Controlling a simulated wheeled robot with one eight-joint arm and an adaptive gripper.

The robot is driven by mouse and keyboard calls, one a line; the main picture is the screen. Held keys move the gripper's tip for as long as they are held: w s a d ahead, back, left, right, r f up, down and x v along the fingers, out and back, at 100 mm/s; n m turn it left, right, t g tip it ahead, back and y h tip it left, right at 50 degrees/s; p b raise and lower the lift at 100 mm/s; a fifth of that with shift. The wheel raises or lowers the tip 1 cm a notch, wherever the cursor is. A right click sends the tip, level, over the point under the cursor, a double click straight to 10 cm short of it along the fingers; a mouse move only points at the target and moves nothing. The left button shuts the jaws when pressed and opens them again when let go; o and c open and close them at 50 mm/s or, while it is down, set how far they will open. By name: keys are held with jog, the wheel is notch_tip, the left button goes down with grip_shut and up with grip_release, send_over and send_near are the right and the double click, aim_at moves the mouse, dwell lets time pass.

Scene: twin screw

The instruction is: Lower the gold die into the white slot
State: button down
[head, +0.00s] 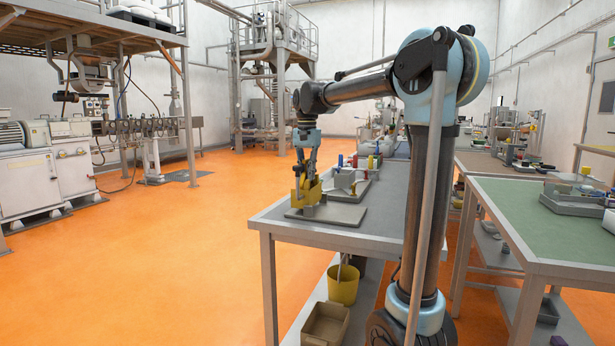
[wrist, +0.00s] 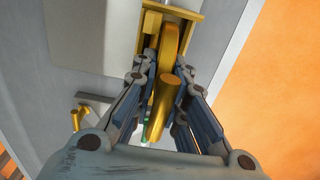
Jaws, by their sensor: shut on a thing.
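The gold die (wrist: 168,62) is between the fingers of my gripper (wrist: 165,88) in the wrist view, with a gold cylinder on its near side. A gold frame (wrist: 198,12) shows around its far end; I cannot tell whether it belongs to the die. In the head view my gripper (head: 305,172) points down, shut on the gold die (head: 306,191), low over the near end of the grey table. I cannot tell whether the die touches what is below. I cannot make out the white slot clearly; it may be hidden by the die and fingers.
A flat grey plate (head: 338,214) lies beneath the gripper at the table's (head: 383,205) near end. A tray (head: 364,184) with white and coloured parts stands just behind. A yellow bucket (head: 343,285) and a tan bin (head: 325,325) are below. Orange floor lies left.

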jog(key=shift+r, duration=0.2)
jog(key=shift+r, duration=6.35)
jog(key=shift+a, duration=0.1)
